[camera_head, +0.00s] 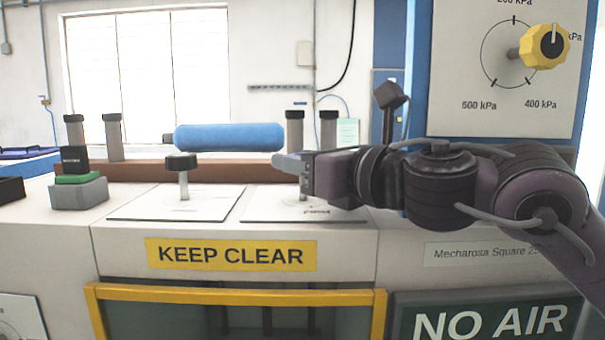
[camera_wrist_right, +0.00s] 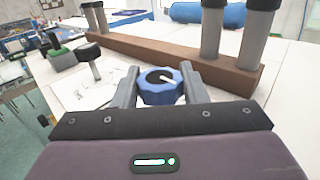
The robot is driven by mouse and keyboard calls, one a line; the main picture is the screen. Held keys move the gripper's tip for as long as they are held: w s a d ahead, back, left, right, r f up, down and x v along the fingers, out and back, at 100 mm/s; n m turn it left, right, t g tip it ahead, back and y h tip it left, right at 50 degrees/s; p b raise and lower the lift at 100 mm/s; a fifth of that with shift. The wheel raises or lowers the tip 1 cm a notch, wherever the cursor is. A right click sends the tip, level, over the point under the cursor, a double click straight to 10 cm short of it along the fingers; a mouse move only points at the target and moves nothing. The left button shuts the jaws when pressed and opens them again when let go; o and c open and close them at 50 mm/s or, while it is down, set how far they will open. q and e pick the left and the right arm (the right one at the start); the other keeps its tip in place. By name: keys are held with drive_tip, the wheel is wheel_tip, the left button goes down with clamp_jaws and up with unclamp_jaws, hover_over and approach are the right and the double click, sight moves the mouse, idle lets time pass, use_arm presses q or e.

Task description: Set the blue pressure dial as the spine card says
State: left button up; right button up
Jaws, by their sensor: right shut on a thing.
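The blue pressure dial (camera_wrist_right: 158,90) shows in the right wrist view, with a black cap and a white pointer line that slants to the lower right. My right gripper (camera_wrist_right: 160,86) is shut on it, one finger on each side. In the head view my right gripper (camera_head: 285,163) reaches in from the right over a white plate (camera_head: 258,207) on the bench, and hides the dial there. The plate's markings are mostly hidden or too small to read. I see no readable spine card. My left gripper is not in view.
A black-topped lever (camera_head: 182,166) stands left of the dial. A brown rail (camera_head: 225,172) with grey posts and a blue roll (camera_head: 228,137) lie behind. A yellow dial (camera_head: 541,47) sits on the upright panel at right, above my arm. Small blocks (camera_head: 78,192) stand at left.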

idle(0.4)
drive_tip(key=o, duration=1)
wheel_tip(320, 180, up, 20)
